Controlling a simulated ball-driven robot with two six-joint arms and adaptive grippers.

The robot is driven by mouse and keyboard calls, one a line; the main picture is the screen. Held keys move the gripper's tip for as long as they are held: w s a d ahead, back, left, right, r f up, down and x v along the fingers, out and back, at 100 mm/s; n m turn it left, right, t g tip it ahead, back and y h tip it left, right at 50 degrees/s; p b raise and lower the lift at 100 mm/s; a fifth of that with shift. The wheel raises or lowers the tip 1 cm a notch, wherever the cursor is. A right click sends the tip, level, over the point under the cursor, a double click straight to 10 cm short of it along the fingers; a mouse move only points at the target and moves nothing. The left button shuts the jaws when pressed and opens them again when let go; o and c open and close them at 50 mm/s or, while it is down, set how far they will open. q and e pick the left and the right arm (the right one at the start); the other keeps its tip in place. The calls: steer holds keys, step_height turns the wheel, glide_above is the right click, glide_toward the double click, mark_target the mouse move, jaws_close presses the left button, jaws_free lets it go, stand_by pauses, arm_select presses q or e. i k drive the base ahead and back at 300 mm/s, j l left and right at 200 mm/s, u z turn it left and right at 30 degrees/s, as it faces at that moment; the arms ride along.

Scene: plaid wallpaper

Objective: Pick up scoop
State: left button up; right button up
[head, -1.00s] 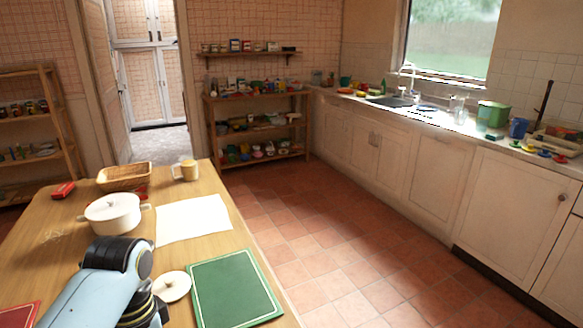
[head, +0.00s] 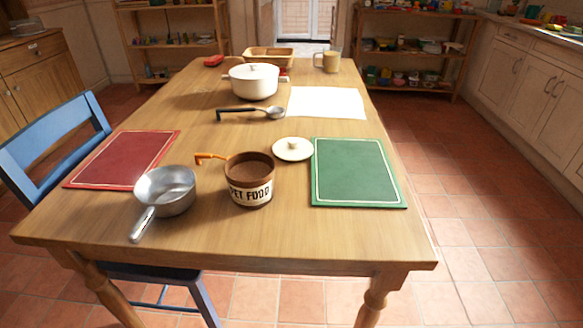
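A brown pot labelled "PET FOOD" (head: 250,190) stands upright on the wooden table, filled with brown contents. Farther back, a spoon or ladle with a black handle and metal bowl (head: 274,112) lies on the table. Neither of my grippers shows in the head view.
A metal saucepan (head: 166,190) stands left of the pot, by a red mat (head: 125,158). A cream lid (head: 292,149) and a green mat (head: 355,170) lie to the right. Behind are a white pot (head: 254,83), white paper (head: 327,103) and a mug (head: 328,61). A blue chair (head: 60,140) stands left.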

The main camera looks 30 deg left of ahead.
mark_target(198, 155)
steer(key=u, duration=1.35)
